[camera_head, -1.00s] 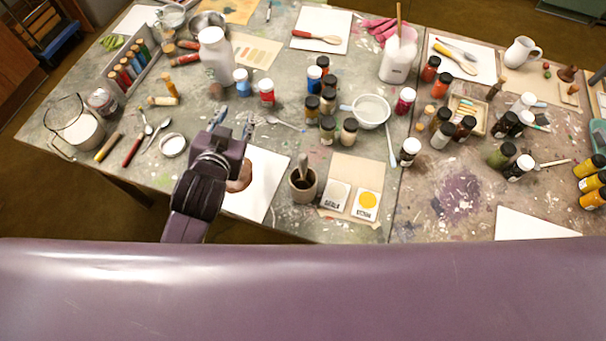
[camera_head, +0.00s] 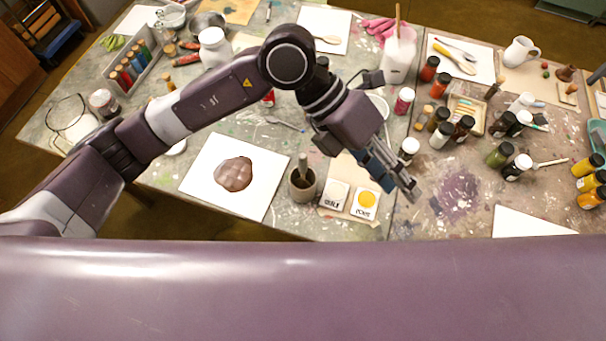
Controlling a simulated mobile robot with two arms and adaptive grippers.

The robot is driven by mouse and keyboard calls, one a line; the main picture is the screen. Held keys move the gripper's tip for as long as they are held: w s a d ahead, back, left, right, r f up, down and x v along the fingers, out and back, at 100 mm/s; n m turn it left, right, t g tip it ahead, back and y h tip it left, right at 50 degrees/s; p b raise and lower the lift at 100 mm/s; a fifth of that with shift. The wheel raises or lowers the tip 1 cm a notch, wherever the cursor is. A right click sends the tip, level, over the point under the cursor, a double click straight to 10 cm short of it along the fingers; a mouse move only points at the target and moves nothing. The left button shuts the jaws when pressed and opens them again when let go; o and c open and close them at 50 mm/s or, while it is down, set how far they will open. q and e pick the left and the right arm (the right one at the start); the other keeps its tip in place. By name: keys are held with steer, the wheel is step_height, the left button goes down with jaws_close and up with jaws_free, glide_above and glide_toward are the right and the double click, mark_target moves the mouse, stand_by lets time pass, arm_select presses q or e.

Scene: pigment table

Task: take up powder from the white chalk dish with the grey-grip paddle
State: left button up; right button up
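The chalk dish (camera_head: 335,195) is a small white square with a dark label, lying on a tan card near the front edge of the table. My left arm reaches across from the left, and my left gripper (camera_head: 410,186) hangs to the right of the chalk dish and the yellow ochre dish (camera_head: 367,200). Its bluish fingers point down and right and lie nearly in line with the view, so I cannot tell whether they are open or hold anything. A thin grey utensil (camera_head: 286,124) lies behind the arm; I cannot tell whether it is the grey-grip paddle. My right gripper is not in view.
A cup with an upright handle (camera_head: 302,184) stands left of the dishes. A white sheet with a brown lump (camera_head: 233,174) lies further left. Several capped jars (camera_head: 440,135) stand right of the gripper.

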arm_select(q)
steer(key=w+a+f+t+y, duration=0.3)
steer(key=w+a+f+y, duration=0.2)
steer(key=w+a, duration=0.3)
steer(key=n+t+y, duration=0.1)
steer(key=t+y, duration=0.1)
steer(key=y, duration=0.1)
glide_above(303, 156)
steer(key=shift+a+f, duration=0.1)
steer(key=shift+a, duration=0.15)
steer(key=f+p, duration=0.2)
steer(key=f, duration=0.1)
steer(key=f+p, duration=0.1)
steer(key=f, duration=0.2)
steer(key=shift+d+f+p, duration=0.2)
steer(key=shift+f+p, duration=0.2)
steer(key=shift+f, duration=0.4)
steer(key=shift+c, duration=0.2)
jaws_close()
